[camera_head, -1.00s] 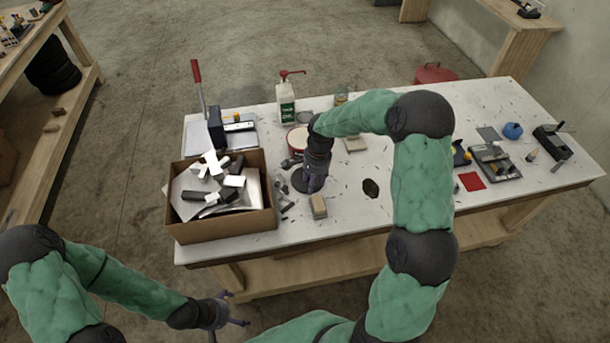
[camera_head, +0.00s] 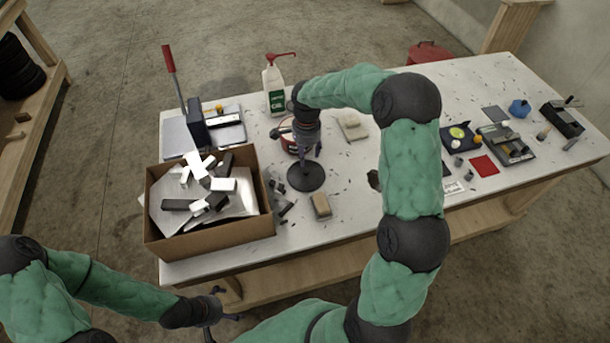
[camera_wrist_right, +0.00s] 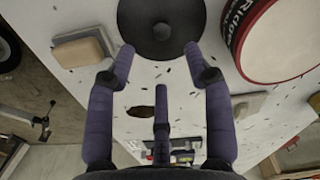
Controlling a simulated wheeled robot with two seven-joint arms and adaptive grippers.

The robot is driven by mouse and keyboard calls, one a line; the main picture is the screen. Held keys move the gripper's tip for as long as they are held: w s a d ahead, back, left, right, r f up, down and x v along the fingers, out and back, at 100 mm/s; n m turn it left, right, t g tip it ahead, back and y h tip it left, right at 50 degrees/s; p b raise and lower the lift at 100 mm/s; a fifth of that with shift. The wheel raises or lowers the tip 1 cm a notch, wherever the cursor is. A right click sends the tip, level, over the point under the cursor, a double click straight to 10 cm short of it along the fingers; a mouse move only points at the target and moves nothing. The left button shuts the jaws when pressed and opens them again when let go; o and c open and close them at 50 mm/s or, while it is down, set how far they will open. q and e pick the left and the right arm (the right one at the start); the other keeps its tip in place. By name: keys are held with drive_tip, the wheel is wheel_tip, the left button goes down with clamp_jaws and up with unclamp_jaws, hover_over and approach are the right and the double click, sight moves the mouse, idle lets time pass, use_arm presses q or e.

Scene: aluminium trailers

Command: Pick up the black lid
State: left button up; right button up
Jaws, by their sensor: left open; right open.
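The black lid (camera_head: 306,178) is a flat round disc with a small central knob, lying on the white table. It also shows at the top of the right wrist view (camera_wrist_right: 162,14). My right gripper (camera_head: 306,157) is open and empty, over the lid's far edge in the head view. In the right wrist view its spread fingers (camera_wrist_right: 160,58) point toward the lid's near rim; I cannot tell whether they touch it. My left gripper (camera_head: 222,305) is open and empty, low in front of the table, away from the lid.
A red-and-white tin (camera_wrist_right: 234,35) stands close to the lid. A tan block (camera_head: 320,205) lies on its near side. A cardboard box (camera_head: 210,248) of metal pieces is left of the lid. A pump bottle (camera_head: 274,88) stands behind. Small dark bits lie between box and lid.

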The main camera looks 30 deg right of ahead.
sight(306, 170)
wheel_tip(306, 170, down, 10)
drive_tip(key=shift+w+r+b, duration=0.15)
drive_tip(key=shift+r+b, duration=0.1)
drive_tip(key=shift+b, duration=0.55)
drive_tip(key=c, duration=1)
